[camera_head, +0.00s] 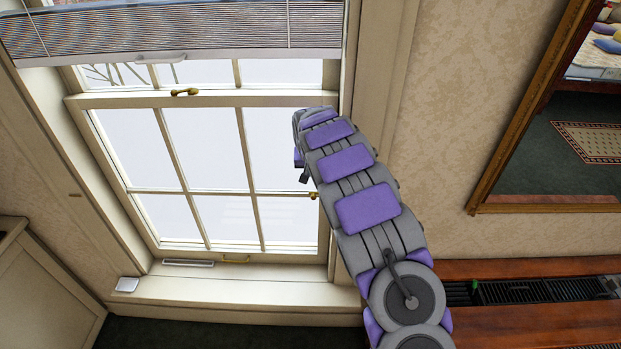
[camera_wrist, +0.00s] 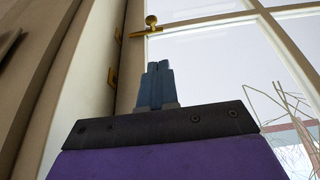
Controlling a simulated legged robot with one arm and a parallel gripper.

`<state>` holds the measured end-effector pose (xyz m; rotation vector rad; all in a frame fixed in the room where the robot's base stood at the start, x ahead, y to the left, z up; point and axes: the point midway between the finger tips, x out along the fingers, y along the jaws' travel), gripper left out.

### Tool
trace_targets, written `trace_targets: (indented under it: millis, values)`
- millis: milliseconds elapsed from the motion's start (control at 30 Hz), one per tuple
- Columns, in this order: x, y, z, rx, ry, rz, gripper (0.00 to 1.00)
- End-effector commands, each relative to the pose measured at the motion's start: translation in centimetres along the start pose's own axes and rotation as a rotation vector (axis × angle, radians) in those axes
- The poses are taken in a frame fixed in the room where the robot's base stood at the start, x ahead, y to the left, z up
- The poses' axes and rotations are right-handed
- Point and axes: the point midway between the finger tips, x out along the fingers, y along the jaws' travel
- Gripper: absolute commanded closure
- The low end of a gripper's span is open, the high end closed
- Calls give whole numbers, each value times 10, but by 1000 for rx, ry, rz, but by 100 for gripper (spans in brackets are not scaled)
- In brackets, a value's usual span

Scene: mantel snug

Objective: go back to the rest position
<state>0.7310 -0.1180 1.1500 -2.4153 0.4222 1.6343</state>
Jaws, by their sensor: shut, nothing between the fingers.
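My arm reaches up and away across the head view, in front of the right side of a white-framed sash window (camera_head: 238,180). My gripper shows in the wrist view (camera_wrist: 158,68), its two blue-grey fingers together with nothing between them. It points up toward the window frame (camera_wrist: 205,20). In the head view the fingers are hidden or too small to make out at the arm's far end. A brass knob (camera_wrist: 151,20) on the frame shows just above and left of the fingertips, apart from them in the picture.
A pleated blind (camera_head: 180,32) covers the window's top. A brass latch (camera_head: 184,92) sits on the middle rail. A small white object (camera_head: 127,284) is on the sill (camera_head: 230,290). A wood-framed mirror (camera_head: 545,195) hangs at right, above a wooden shelf (camera_head: 540,268). A cabinet (camera_head: 40,300) stands at left.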

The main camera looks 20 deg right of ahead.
Motion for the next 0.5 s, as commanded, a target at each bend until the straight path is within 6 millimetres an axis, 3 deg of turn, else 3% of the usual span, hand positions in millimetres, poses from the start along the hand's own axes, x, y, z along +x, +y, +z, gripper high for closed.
trace_targets:
  millis: [100,367,500]
  values:
    - [-12,0,-1,2,2,1,100]
    - [-20,1,0,1,-2,2,100]
    - [-32,7,9,-3,-13,20,100]
